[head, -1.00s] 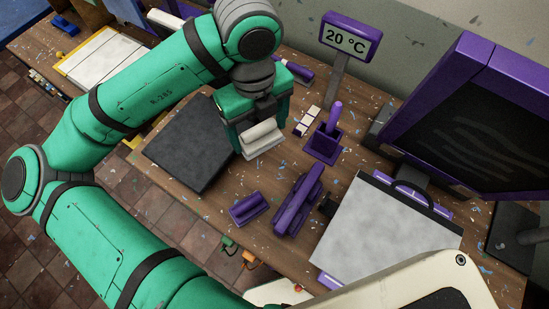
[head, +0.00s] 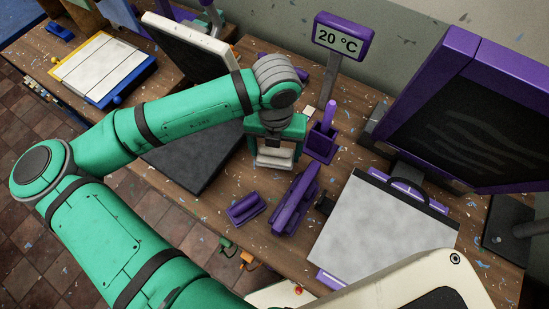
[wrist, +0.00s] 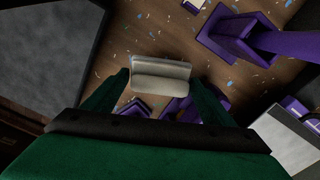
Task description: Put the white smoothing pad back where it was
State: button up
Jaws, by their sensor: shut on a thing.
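My green gripper (head: 274,161) is shut on the white smoothing pad (head: 275,154), above the table beside the dark slab. In the wrist view the pad (wrist: 160,78) sits between the two green fingertips (wrist: 161,82), with wood and shavings beyond it. The gap between pad and table cannot be judged. The place the pad came from is not clear from these frames.
A dark flat slab (head: 195,165) lies left of the gripper. A purple holder (head: 322,143) stands close on the right, near the 20 °C sign (head: 343,38). Purple pieces (head: 295,200) and (head: 246,208) lie in front. A grey-white board (head: 385,235) lies further right.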

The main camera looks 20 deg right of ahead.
aim_at(275, 159)
notch_tip(275, 159, down, 5)
dwell(0.4)
jog(key=shift+w+f, duration=0.1)
jog(key=shift+w, duration=0.05)
jog(key=o, duration=0.8)
jog(key=shift+c, duration=0.2)
jog(key=shift+o, duration=1.2)
jog(key=shift+d, duration=0.2)
jog(key=shift+a, duration=0.1)
jog(key=shift+a, duration=0.1)
notch_tip(275, 159, up, 12)
jog(key=shift+r, duration=0.15)
